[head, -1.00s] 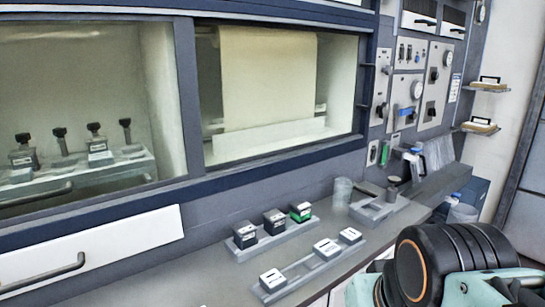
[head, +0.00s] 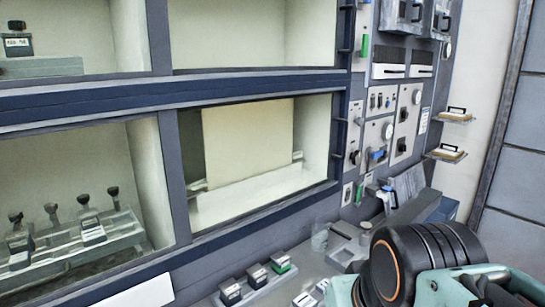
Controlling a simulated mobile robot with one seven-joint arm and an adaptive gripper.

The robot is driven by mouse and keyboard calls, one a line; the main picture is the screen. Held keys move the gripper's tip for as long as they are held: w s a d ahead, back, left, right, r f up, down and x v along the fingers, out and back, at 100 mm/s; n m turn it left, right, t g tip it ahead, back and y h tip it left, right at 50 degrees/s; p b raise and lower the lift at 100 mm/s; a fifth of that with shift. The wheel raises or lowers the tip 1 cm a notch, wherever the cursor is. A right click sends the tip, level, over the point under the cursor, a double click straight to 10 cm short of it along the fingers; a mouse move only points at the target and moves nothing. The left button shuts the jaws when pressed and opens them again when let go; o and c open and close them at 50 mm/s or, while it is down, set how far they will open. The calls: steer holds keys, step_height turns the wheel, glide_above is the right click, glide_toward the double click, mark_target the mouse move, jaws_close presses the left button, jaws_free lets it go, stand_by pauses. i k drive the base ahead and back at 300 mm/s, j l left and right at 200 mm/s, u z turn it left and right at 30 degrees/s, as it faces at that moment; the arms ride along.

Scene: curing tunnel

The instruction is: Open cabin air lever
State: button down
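A wall of control panels (head: 411,97) stands right of the glazed cabins in the head view. It carries several small handles and dials. A blue handle (head: 377,155) sits on the middle panel, and a green handle (head: 364,47) is higher up on the narrow strip beside the upper cabin window. A smaller green piece (head: 359,193) is low on the panel. No label is readable, so I cannot tell which one is the cabin air lever. My arm fills the lower right corner, but my gripper is not in view.
A counter runs below the cabins, with a rack of small dark blocks (head: 257,276) and a clear beaker (head: 319,237). Two small shelves (head: 446,152) stick out from the right wall. My arm hides part of the counter's right end.

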mark_target(374, 155)
steer(key=i+l+z, duration=0.1)
steer(key=i+l, duration=0.4)
steer(key=l, duration=0.3)
steer(key=i+l+z, duration=0.15)
steer(key=i+l, duration=0.4)
steer(key=l, duration=0.15)
steer(key=i+l+z, duration=0.1)
steer(key=i+l, duration=0.5)
steer(key=l+z, duration=0.25)
steer(key=i+l+u, duration=0.2)
steer(key=i, duration=0.15)
